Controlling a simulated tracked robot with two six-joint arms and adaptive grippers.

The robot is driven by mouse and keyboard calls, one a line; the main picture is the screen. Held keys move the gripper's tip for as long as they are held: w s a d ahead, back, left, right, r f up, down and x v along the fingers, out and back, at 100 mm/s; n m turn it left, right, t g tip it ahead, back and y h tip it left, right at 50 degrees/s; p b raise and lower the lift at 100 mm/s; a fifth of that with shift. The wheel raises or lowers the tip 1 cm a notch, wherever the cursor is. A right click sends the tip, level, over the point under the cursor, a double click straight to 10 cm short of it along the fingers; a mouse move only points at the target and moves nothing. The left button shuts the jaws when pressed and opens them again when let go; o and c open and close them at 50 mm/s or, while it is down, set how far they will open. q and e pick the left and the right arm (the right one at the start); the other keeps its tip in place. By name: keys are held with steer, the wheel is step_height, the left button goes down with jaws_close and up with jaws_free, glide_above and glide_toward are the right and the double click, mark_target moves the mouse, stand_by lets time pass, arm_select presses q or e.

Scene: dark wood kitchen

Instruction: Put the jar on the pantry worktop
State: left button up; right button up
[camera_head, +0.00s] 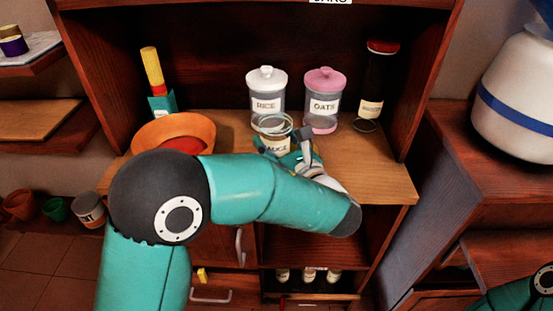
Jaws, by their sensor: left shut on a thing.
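A small clear glass jar (275,127) with a partly covered label that seems to end in "UCE" is at the middle of the pantry worktop (375,180), a light wood surface inside a dark wood cabinet. My left gripper (284,153) is shut on the jar from the front right. My left arm and gripper cover the jar's lower part, so I cannot tell whether its base touches the worktop. The jar looks upright. Part of my right arm shows in the lower right corner; its gripper is out of view.
Behind the jar stand a white-lidded RICE jar (266,92) and a pink-lidded OATS jar (322,103). A dark red-capped bottle (374,85) is at right. An orange bowl (150,131) and a yellow-handled item (153,70) are at left. The worktop's right front is clear.

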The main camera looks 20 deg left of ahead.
arm_select(q)
steer(key=shift+f+b, duration=0.4)
steer(key=shift+f, duration=1.85)
arm_select(e)
steer(key=shift+f, duration=0.45)
arm_select(q)
steer(key=o, duration=1.5)
steer(key=shift+f, duration=0.15)
steer(key=shift+o, duration=0.2)
